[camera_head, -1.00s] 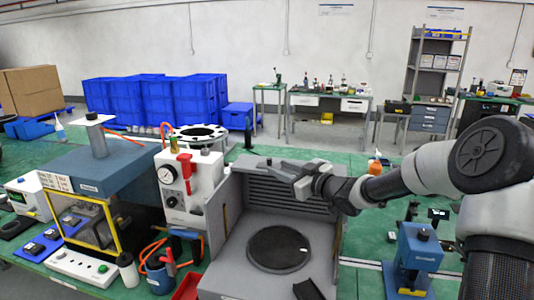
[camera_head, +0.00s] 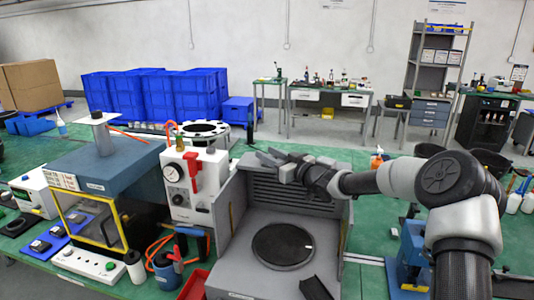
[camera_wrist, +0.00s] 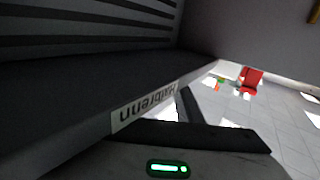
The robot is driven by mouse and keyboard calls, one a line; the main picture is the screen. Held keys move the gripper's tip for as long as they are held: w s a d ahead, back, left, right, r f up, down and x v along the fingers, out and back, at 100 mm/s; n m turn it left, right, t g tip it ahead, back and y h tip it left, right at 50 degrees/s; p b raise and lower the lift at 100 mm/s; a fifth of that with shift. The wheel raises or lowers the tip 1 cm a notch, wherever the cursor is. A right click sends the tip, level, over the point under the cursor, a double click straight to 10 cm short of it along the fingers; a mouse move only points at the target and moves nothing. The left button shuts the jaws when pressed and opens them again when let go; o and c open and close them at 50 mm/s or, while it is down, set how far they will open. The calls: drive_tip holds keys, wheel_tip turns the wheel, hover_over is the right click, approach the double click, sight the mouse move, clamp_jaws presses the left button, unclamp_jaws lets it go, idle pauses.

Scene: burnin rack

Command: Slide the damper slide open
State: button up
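The grey open-fronted box (camera_head: 232,222) stands on the green bench, with a slatted back panel (camera_head: 290,190) and a dark round plate (camera_head: 282,245) on its floor. I cannot single out the damper slide; the slats are the only vent-like part I see. My gripper (camera_head: 268,157) is at the top rear edge of the box, pointing left. In the wrist view my dark fingers (camera_wrist: 188,122) are close to a grey edge with a "Halbrenn" label (camera_wrist: 145,106), and slats (camera_wrist: 85,30) show beyond. Whether the fingers touch or grip anything is unclear.
A white unit with a gauge (camera_head: 190,190) and red lever stands left of the box. A blue-topped chamber (camera_head: 100,165) is farther left. A blue press (camera_head: 412,245) stands to the right under my arm. A red tray (camera_head: 193,285) lies in front.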

sight(249, 159)
drive_tip(key=shift+w+a, duration=0.4)
drive_tip(key=shift+w, duration=0.05)
clamp_jaws()
drive_tip(key=a, duration=0.2)
drive_tip(key=a+b, duration=0.1)
drive_tip(key=a, duration=0.1)
drive_tip(key=w+a+b, duration=0.1)
drive_tip(key=a, duration=0.1)
drive_tip(key=shift+a, duration=0.1)
drive_tip(key=shift+r, duration=0.1)
unclamp_jaws()
drive_tip(key=shift+a, duration=0.15)
